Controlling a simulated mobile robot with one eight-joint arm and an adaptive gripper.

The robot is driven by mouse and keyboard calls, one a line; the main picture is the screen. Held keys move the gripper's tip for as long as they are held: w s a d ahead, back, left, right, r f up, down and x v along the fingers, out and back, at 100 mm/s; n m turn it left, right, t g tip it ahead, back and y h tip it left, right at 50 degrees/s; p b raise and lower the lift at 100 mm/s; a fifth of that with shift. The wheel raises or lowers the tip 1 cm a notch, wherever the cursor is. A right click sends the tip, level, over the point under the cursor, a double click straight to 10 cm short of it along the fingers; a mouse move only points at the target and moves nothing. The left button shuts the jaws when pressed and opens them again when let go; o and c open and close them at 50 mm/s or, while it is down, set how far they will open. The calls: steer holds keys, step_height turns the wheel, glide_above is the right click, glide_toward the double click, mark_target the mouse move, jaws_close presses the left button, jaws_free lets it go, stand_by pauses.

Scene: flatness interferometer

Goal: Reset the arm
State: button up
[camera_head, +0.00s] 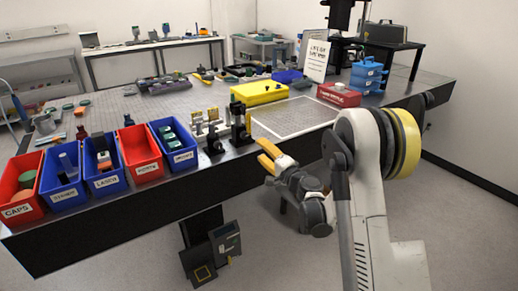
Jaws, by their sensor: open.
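My gripper (268,154) has yellow fingers and is open. It hangs in front of the table's front edge, just right of the black optical mounts. Nothing shows between its fingers. My white and grey arm is bent, with its large joint and yellow band at the right of the view. The arm hides part of the table's right front.
The optical table (110,104) carries red and blue labelled bins (140,153) along its front left edge. Optical mounts (238,122), a yellow case (259,92), a white-framed panel (292,117), a red box (339,94) and blue stacked boxes (367,76) stand nearby.

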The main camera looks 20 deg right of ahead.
steer(key=s+a+r+n+g, duration=0.3)
steer(key=s+a+r+n, duration=0.15)
steer(key=s, duration=0.45)
steer(key=s+a+r+n+g, duration=0.35)
steer(key=s+a+r, duration=0.2)
steer(key=s, duration=0.35)
steer(key=s+d+f+n+g+h, duration=0.2)
steer(key=s+d+f, duration=0.1)
steer(key=s, duration=0.9)
steer(key=s+d+f+n+g+h, duration=0.2)
steer(key=s+d+f+n+h, duration=0.1)
steer(key=s, duration=0.9)
steer(key=shift+s+h, duration=0.15)
steer(key=shift+h, duration=0.15)
